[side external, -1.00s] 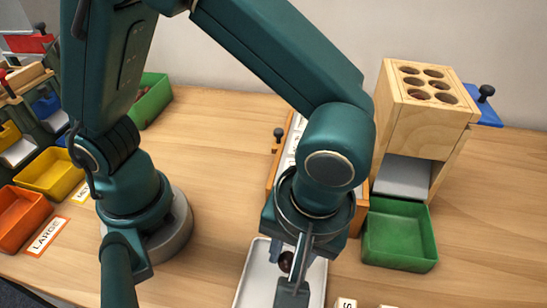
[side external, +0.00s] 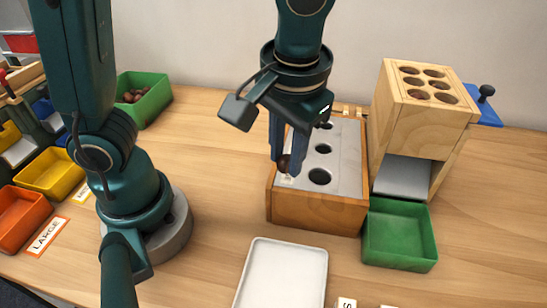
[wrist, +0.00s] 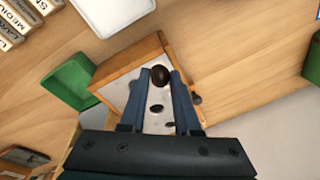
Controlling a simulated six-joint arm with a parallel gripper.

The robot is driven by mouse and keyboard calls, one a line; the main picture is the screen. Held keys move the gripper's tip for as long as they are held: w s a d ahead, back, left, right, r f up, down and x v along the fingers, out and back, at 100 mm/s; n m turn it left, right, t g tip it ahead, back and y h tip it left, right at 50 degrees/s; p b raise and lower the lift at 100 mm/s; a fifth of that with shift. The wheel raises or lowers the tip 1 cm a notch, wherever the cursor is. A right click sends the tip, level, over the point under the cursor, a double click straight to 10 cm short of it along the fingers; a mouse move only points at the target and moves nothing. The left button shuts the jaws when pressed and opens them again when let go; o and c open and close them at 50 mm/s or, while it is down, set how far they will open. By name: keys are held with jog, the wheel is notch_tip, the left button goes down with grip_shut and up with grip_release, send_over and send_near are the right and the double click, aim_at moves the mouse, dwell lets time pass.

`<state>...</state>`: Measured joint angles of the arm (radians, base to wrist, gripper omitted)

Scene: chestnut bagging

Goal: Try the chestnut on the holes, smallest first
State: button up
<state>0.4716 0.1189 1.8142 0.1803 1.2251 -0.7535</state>
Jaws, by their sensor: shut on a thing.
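A dark brown chestnut (side external: 284,163) is held between the fingers of my gripper (side external: 286,160). It also shows in the wrist view (wrist: 160,75) at the tips of my gripper (wrist: 160,78). The gripper is above the near left part of the gauge box (side external: 318,212), a wooden box with a grey top plate (side external: 347,165). Several round holes of differing size run along the plate. The large near hole (side external: 319,177) and a middle hole (side external: 323,149) are clear to see. The chestnut is left of the near hole. Whether it touches the plate I cannot tell.
A white tray (side external: 262,241) lies in front of the box, empty. A green bin (side external: 400,257) and a wooden block with round holes (side external: 392,113) stand at right. Another green bin (side external: 163,101) holds chestnuts at the back left. Yellow (side external: 48,166) and orange (side external: 22,222) bins stand at left.

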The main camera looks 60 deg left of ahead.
jog(key=w+a+r+m+t+h, duration=0.1)
jog(key=w+a+r+m, duration=0.15)
jog(key=w+m, duration=0.4)
jog(key=w+a+r+m, duration=0.25)
jog(key=w+m, duration=0.25)
jog(key=w, duration=0.3)
jog(key=w+a+f+n, duration=0.1)
jog(key=a+f, duration=0.2)
jog(key=f, duration=0.3)
jog(key=shift+a+f, duration=0.35)
jog(key=shift+w+f, duration=0.1)
jog(key=shift+f, duration=0.55)
dwell(0.5)
jog(key=o, duration=1.2)
jog(key=shift+r, duration=0.1)
